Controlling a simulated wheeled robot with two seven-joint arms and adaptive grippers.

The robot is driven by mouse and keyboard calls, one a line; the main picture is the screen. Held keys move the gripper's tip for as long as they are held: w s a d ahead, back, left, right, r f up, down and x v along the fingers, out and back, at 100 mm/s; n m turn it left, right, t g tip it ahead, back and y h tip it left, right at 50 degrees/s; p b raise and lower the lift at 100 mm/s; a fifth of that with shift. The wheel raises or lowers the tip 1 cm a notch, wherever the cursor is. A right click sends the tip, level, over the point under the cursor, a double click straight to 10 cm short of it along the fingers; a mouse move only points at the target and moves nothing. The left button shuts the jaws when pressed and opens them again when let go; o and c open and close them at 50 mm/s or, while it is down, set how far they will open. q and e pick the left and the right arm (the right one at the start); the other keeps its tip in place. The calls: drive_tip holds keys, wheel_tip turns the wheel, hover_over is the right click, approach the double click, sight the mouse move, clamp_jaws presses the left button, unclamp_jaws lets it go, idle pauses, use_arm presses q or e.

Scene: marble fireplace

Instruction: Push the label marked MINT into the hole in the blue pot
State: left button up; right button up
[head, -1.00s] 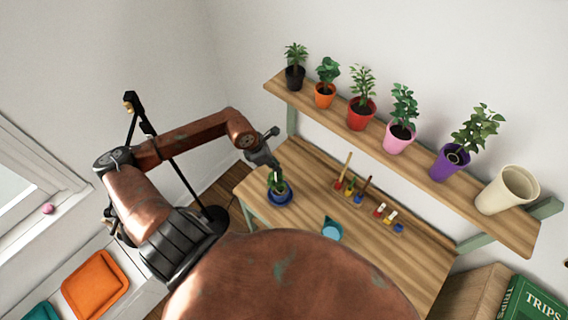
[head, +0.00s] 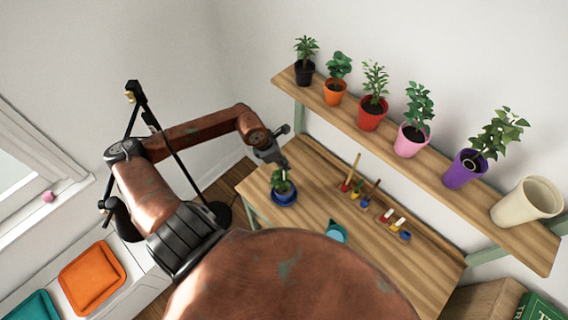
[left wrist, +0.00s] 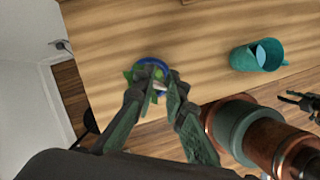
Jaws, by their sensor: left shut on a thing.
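The blue pot (head: 284,200) holds a small green plant and stands near the left end of the wooden table. Its blue rim (left wrist: 150,61) also shows in the left wrist view, just beyond my fingertips. My left gripper (head: 281,165) is directly above the pot, close to the plant. In the left wrist view its fingers (left wrist: 158,80) are closed together on a small pale piece, apparently the label. The MINT marking and the hole in the pot cannot be made out.
A teal mug (left wrist: 258,56) stands on the table (head: 310,215) to the right of the pot. Several coloured tools (head: 357,188) lie in a row along the table's back. A wall shelf (head: 340,112) above carries several potted plants and an empty cream pot (head: 527,201).

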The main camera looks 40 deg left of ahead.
sight(284, 175)
use_arm(q)
drive_tip(key=shift+f+b, duration=0.95)
drive_tip(key=shift+f, duration=0.25)
wheel_tip(284, 175, down, 3)
drive_tip(key=b, duration=0.2)
drive_tip(key=shift+f+b, duration=0.1)
drive_tip(key=shift+b, duration=0.25)
wheel_tip(284, 175, down, 2)
drive_tip(key=shift+f+b, duration=0.2)
drive_tip(key=shift+b, duration=0.85)
drive_tip(key=shift+f, duration=0.35)
drive_tip(key=shift+b, duration=0.3)
drive_tip(key=shift+f+b, duration=0.15)
drive_tip(key=shift+b, duration=0.25)
